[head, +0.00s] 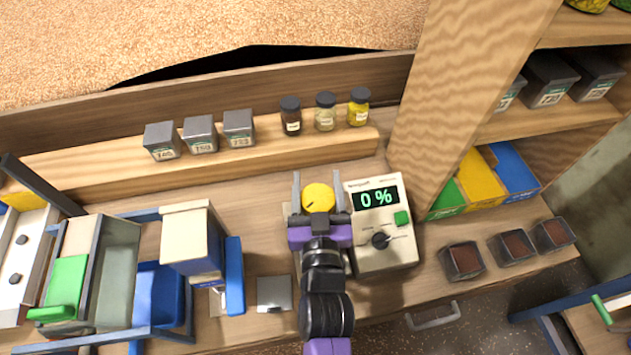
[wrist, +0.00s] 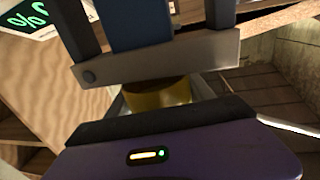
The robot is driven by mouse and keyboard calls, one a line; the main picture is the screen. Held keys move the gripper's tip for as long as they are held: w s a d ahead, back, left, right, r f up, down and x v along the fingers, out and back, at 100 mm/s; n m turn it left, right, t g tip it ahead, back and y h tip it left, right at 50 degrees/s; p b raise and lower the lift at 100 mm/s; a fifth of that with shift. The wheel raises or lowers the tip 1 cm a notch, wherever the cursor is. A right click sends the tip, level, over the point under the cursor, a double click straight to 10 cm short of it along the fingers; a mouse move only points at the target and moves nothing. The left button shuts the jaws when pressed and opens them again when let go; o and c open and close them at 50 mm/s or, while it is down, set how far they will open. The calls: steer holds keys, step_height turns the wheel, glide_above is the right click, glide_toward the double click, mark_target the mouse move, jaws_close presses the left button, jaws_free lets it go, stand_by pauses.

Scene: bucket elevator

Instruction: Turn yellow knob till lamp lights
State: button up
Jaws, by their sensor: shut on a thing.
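The yellow knob (head: 318,196) has a dark pointer mark on its face and sits left of a beige control box (head: 384,245). My gripper (head: 318,200) is shut on the yellow knob, with a grey finger on each side. In the wrist view the knob (wrist: 158,95) shows between the jaws, partly hidden by a grey bar. I cannot tell which part is the lamp.
Three grey bins (head: 200,134) and three jars (head: 325,112) stand on the ledge behind. A bucket machine with a blue frame (head: 160,295) is at left. Dark material trays (head: 462,261) are at right. A wooden post (head: 440,90) rises behind the box.

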mark_target(327, 187)
steer(key=shift+f+h, duration=0.1)
steer(key=shift+h, duration=0.2)
steer(key=shift+d+f+m+h+b, duration=0.1)
steer(key=shift+d+m+h+b, duration=0.15)
steer(key=shift+m+h+b, duration=0.95)
steer(key=shift+d+f+m+h+b, duration=0.1)
steer(key=shift+d+m+h+b, duration=0.2)
steer(key=shift+m+h, duration=0.95)
steer(key=shift+s+d+r+m+g+h+b, duration=0.15)
steer(key=shift+m+g+h+b, duration=0.4)
steer(key=shift+h, duration=0.55)
steer(key=shift+d+f+m+g+h+b, duration=0.1)
steer(key=shift+m+g+h+b, duration=0.45)
steer(key=shift+h, duration=0.5)
steer(key=shift+s+d+r+m+g+h+b, duration=0.15)
steer(key=shift+m+g+h+b, duration=0.25)
steer(key=shift+h+b, duration=0.5)
steer(key=shift+h, duration=0.3)
steer(key=shift+f, duration=0.1)
steer(key=o, duration=1.4)
steer(key=shift+c, duration=0.2)
step_height(327, 187, up, 20)
steer(key=p, duration=0.2)
